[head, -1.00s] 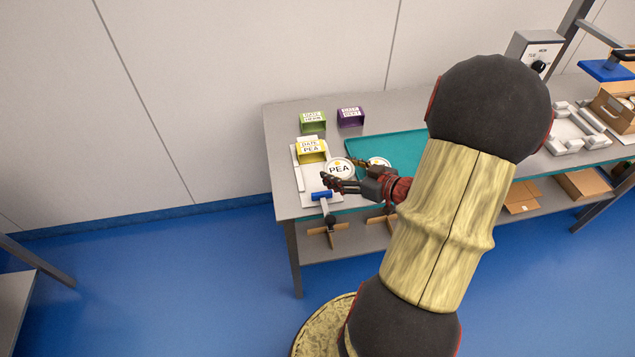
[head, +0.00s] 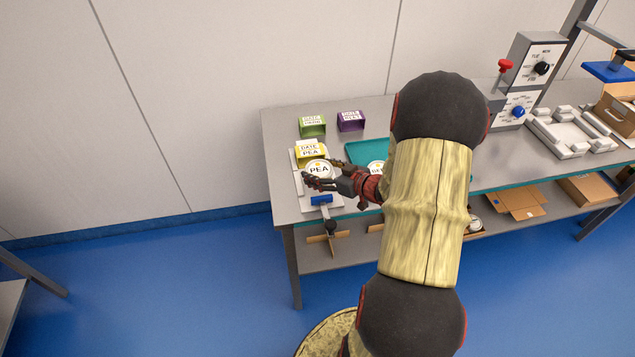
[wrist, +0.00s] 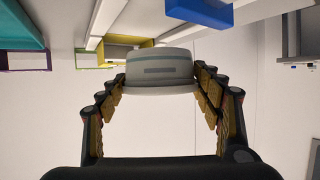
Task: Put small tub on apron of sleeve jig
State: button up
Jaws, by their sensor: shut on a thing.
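The small tub (head: 319,170) is round and white, with a PEA lid. My gripper (head: 325,173) is shut on its sides. In the wrist view the tub (wrist: 160,68) sits between both fingers (wrist: 158,92), and that picture looks upside down. The sleeve jig (head: 335,203) is a pale plate at the table's left end. A yellow sleeve (head: 310,154), marked DATE PEA, stands on it, and a blue bar (head: 321,199) is at its front. The tub is over the apron between sleeve and bar. It seems slightly above it; contact is unclear.
Green (head: 312,125) and purple (head: 351,121) sleeves stand behind the jig. A teal mat (head: 368,151) lies to the right, with another lidded tub (head: 377,168) partly hidden by my arm. A machine with dials (head: 535,70) stands further right.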

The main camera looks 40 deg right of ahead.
jog(key=shift+w+f, duration=0.6)
jog(key=shift+f, duration=0.1)
notch_tip(320, 180, down, 3)
jog(key=shift+w+f+b, duration=0.1)
jog(key=shift+b, duration=0.95)
jog(key=shift+f, duration=0.15)
